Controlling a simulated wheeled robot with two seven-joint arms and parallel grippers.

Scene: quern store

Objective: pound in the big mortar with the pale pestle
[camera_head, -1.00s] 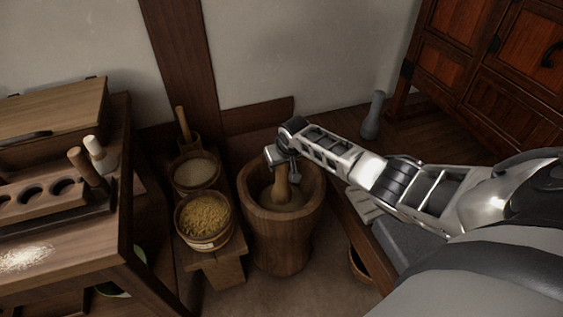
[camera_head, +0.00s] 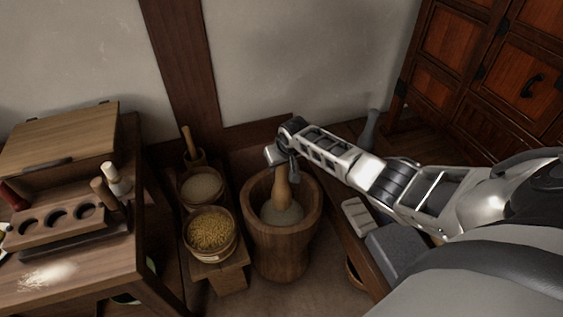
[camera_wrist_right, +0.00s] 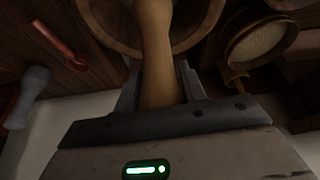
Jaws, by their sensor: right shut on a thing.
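The big mortar (camera_head: 277,245) is a deep wooden tub on the floor at the centre of the head view. Pale, greyish contents (camera_head: 292,215) show inside it. My right gripper (camera_head: 285,164) is above the mortar, shut on the upper part of the pale wooden pestle (camera_head: 283,188). The pestle stands nearly upright, its lower end inside the mortar at the contents; whether it touches them I cannot tell. In the right wrist view the pestle (camera_wrist_right: 156,50) runs from between the fingers toward the mortar (camera_wrist_right: 208,30). My left gripper is not in view.
Left of the mortar, bowls of yellow grain (camera_head: 211,233) and pale grain (camera_head: 202,187) sit on a low stand. A bench with a holed rack (camera_head: 55,225) is farther left. A grey block (camera_head: 395,250) lies right, under my arm. A cabinet (camera_head: 510,75) stands behind.

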